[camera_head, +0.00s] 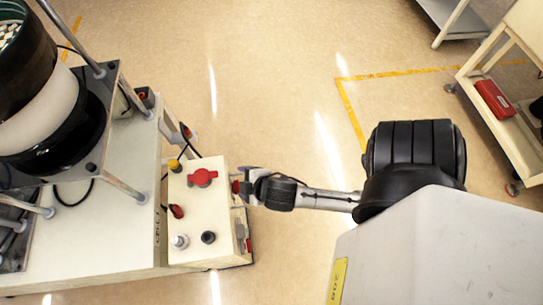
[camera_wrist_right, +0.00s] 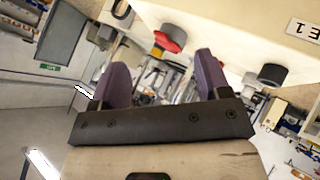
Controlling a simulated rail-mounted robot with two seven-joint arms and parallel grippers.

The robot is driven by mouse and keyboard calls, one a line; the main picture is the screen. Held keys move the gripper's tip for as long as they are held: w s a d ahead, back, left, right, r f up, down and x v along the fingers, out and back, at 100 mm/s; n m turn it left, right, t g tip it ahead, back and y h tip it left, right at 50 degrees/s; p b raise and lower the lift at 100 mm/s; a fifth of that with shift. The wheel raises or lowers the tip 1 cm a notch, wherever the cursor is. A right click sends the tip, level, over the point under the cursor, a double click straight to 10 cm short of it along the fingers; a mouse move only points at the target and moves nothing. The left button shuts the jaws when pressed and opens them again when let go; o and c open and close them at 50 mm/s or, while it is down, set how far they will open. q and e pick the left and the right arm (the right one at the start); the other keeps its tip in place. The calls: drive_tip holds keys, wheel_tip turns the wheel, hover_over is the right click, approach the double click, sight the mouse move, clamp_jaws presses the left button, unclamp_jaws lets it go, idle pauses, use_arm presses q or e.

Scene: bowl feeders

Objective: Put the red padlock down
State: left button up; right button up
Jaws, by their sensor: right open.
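My right gripper (camera_head: 246,187) reaches in from the right and stands at the right edge of a cream control box (camera_head: 190,205). In the right wrist view its two purple fingers (camera_wrist_right: 158,82) are apart with nothing held between them. A red part (camera_wrist_right: 171,38) with a dark end shows just beyond the fingers in the wrist view. I cannot tell which red piece is the padlock. My left gripper is out of view.
The box also bears a yellow knob (camera_head: 174,165), a white knob (camera_head: 180,241) and a black knob (camera_head: 208,237). A bowl feeder (camera_head: 40,120) stands at the left. A cart (camera_head: 503,118) with a red case (camera_head: 493,99) is at the right. Open floor lies between.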

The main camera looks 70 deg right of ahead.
drive_tip(key=s+a+f+m+g+y, duration=0.1)
drive_tip(key=s+a+m+g+y, duration=0.2)
drive_tip(key=s, duration=0.6)
drive_tip(key=shift+s+a+f+m+g, duration=0.3)
drive_tip(key=shift+a+f+g, duration=0.1)
drive_tip(key=shift+a+g, duration=0.75)
